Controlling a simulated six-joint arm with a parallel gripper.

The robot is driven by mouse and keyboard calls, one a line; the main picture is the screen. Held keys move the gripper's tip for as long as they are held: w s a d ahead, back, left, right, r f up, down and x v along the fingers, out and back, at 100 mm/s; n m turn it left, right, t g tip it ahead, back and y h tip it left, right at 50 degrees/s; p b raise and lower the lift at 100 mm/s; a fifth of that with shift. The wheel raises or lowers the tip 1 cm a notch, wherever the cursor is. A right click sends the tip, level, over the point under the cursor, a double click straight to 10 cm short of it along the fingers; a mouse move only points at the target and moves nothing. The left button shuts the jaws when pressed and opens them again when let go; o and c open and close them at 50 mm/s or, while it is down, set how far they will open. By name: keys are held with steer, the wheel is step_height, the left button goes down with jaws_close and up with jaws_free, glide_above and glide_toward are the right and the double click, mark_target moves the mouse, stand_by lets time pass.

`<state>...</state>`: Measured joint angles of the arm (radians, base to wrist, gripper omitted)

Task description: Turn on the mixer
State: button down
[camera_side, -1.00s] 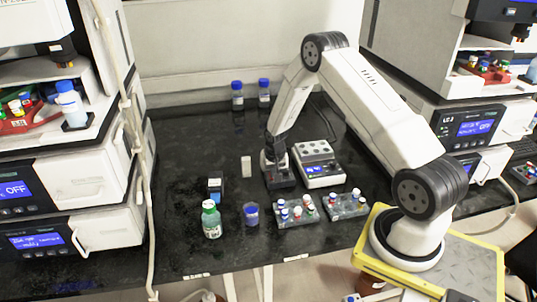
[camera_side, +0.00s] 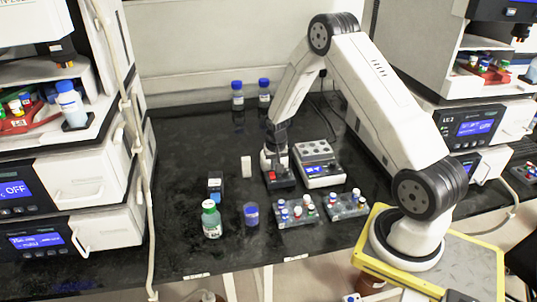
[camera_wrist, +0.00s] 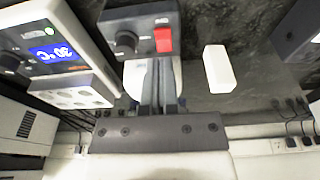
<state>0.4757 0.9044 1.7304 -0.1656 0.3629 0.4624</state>
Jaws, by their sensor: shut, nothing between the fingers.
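The mixer (camera_side: 283,181) is a dark box with a pale round top, standing near the middle of the bench in the side view. Its dark front panel (camera_wrist: 143,22) shows in the wrist view with a black knob (camera_wrist: 125,43) and a red switch (camera_wrist: 163,39). Whether the switch is on or off I cannot tell. My gripper (camera_side: 276,147) is shut and empty, above the mixer. In the wrist view my gripper's fingers (camera_wrist: 159,68) are together, in front of the pale top and just below the red switch in the picture.
A heating block (camera_side: 322,172) with a lit display reading 30 °C (camera_wrist: 58,53) stands close beside the mixer. A white block (camera_side: 246,167) stands to the left. Vial racks (camera_side: 297,221), a green-capped bottle (camera_side: 211,222) and a blue-capped jar (camera_side: 251,214) are in front.

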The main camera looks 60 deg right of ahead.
mark_target(272, 173)
step_height(272, 173, up, 9)
steer(key=s+a, duration=0.1)
steer(key=shift+s+a, duration=0.2)
steer(key=shift+a, duration=0.05)
stand_by(0.5)
steer(key=shift+w+d+r+t, duration=0.2)
steer(key=shift+w+d+t, duration=0.1)
steer(key=shift+w+d, duration=0.2)
steer(key=shift+f, duration=0.1)
steer(key=shift+w+d+f, duration=0.35)
steer(key=shift+w+f, duration=0.05)
steer(key=shift+f, duration=1.85)
steer(key=shift+w+d+f, duration=0.35)
steer(key=shift+f, duration=1.9)
steer(key=shift+w+d+f, duration=0.35)
steer(key=shift+w+f, duration=0.05)
steer(key=shift+f, duration=1.85)
